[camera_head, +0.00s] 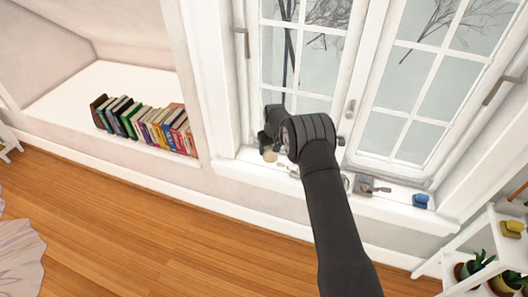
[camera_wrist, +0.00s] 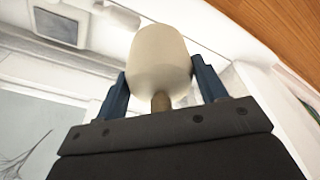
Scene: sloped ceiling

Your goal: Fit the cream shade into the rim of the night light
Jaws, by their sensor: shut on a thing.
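The cream shade (camera_wrist: 160,55) is a rounded, tapered piece between the two blue fingers of my gripper (camera_wrist: 163,82) in the wrist view. A short tan stem (camera_wrist: 161,102) shows on its palm side. In the head view, my gripper (camera_head: 268,141) is over the left part of the window sill, with the cream shade (camera_head: 271,156) showing small at its lower side. A pale round ring (camera_head: 346,182), partly behind my arm, is on the sill; it may be the night light's rim, but I cannot tell. It seems to show in the wrist view too (camera_wrist: 122,17).
A grey item (camera_head: 367,186) and a blue item (camera_head: 420,201) stand on the sill further right. A row of books (camera_head: 145,124) stands in the alcove at left. The window (camera_head: 310,65) is close behind my gripper. A plant shelf (camera_head: 480,235) is at lower right.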

